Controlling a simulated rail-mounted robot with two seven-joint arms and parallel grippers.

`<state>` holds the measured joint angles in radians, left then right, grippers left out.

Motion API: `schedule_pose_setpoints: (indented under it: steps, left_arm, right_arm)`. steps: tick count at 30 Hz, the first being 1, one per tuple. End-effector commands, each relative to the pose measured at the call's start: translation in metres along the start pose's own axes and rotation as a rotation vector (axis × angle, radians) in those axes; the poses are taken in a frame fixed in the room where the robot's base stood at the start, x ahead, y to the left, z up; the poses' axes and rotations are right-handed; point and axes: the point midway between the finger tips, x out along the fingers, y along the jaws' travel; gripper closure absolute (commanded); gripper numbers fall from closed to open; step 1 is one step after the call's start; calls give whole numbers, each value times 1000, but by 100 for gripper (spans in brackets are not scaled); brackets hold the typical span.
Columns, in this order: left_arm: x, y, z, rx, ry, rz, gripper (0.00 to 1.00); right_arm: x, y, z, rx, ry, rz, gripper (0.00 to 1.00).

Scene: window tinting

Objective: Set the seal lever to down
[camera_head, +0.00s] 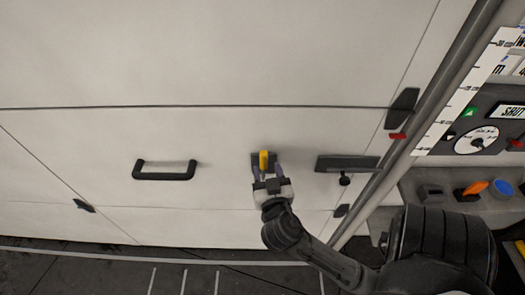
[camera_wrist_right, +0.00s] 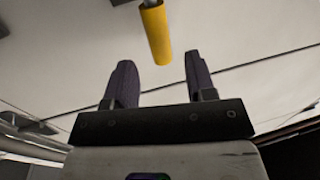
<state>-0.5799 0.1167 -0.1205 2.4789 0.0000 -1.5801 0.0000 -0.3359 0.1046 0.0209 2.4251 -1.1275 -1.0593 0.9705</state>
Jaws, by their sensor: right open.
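A yellow-handled lever (camera_head: 264,159), which appears to be the seal lever, is mounted on a dark base on the white panel (camera_head: 230,60). In the right wrist view its yellow handle (camera_wrist_right: 157,36) hangs from a metal stem, above and between the two fingertips. My right gripper (camera_head: 267,172) is open and points at the lever, just below it in the head view. In the right wrist view its dark fingers (camera_wrist_right: 160,72) stand apart with nothing between them, and contact with the handle cannot be made out. My left gripper is not in view.
A black pull handle (camera_head: 163,176) is left of the lever. A dark latch bar with a knob (camera_head: 346,165) is to the right. A control console with an orange switch (camera_head: 472,188), a blue button (camera_head: 502,187) and a gauge (camera_head: 477,140) stands at the far right.

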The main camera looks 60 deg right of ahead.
Motion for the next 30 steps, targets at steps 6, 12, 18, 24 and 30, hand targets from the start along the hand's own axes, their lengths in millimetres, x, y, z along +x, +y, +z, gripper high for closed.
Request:
schedule_pose_setpoints:
  steps: [6, 12, 18, 24, 30]
  left_arm:
    - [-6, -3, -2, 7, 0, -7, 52]
    - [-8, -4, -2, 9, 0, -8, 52]
    - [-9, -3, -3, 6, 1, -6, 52]
    - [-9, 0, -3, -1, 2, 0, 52]
    - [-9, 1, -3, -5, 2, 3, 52]
  right_arm:
    - [38, 0, -1, -3, 1, 1, 49]
    - [60, 0, 0, -3, 0, 0, 49]
    - [69, 0, 0, 0, -1, 1, 49]
    - [71, 1, 0, 0, -2, 2, 49]
    - [70, 0, 0, 0, -2, 1, 56]
